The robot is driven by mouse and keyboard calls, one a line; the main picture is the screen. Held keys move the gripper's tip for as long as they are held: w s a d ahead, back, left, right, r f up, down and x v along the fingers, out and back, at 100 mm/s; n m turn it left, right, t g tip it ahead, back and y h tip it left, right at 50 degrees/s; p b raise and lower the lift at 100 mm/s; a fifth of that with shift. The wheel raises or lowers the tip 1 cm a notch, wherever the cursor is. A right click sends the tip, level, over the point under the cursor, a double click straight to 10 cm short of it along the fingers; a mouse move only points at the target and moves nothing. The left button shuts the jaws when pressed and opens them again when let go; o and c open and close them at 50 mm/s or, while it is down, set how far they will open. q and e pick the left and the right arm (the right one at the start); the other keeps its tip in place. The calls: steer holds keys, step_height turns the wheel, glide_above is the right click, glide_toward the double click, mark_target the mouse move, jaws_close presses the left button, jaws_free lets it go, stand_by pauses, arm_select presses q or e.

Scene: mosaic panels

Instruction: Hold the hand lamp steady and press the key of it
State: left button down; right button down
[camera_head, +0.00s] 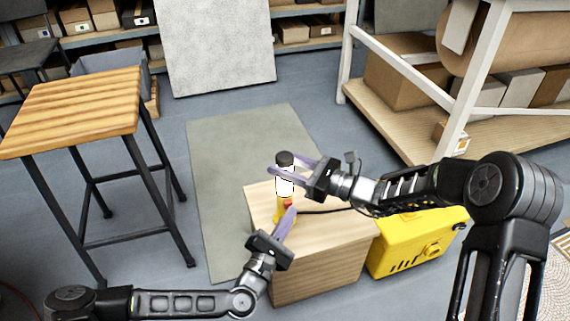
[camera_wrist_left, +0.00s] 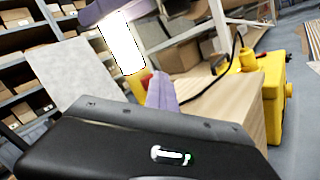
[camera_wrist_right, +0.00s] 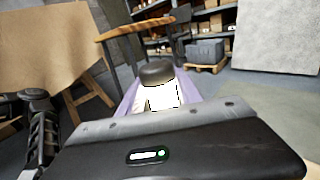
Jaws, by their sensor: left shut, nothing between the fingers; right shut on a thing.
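The hand lamp (camera_head: 285,184) stands upright over the wooden box, with a black cap, a bright white tube and a yellow handle. Its tube also shows in the left wrist view (camera_wrist_left: 122,45), and its black cap and tube in the right wrist view (camera_wrist_right: 158,92). My right gripper (camera_head: 284,172) is shut on the lamp's upper part, one finger on each side. The red key (camera_head: 288,203) is on the handle's side. My left gripper (camera_head: 292,211) is shut and empty, its tips right at the key; I cannot tell whether they touch it. The tips partly hide the handle.
The wooden box (camera_head: 325,262) stands under the lamp on a grey mat (camera_head: 212,160). A black cable (camera_head: 325,211) runs towards a yellow case (camera_head: 415,243) at the right. A wooden stool (camera_head: 75,105) stands left, and a white-framed shelf (camera_head: 480,125) back right.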

arm_select(q)
steer(key=shift+s, duration=0.1)
steer(key=s+d, duration=0.2)
steer(key=s, duration=0.3)
steer(key=shift+s, duration=0.35)
arm_select(e)
steer(key=c, duration=0.7)
jaws_free()
steer(key=shift+c, duration=0.2)
steer(key=shift+d, duration=0.15)
steer(key=v, duration=1.1)
steer(key=shift+s+d, duration=0.2)
steer(key=shift+d, duration=0.15)
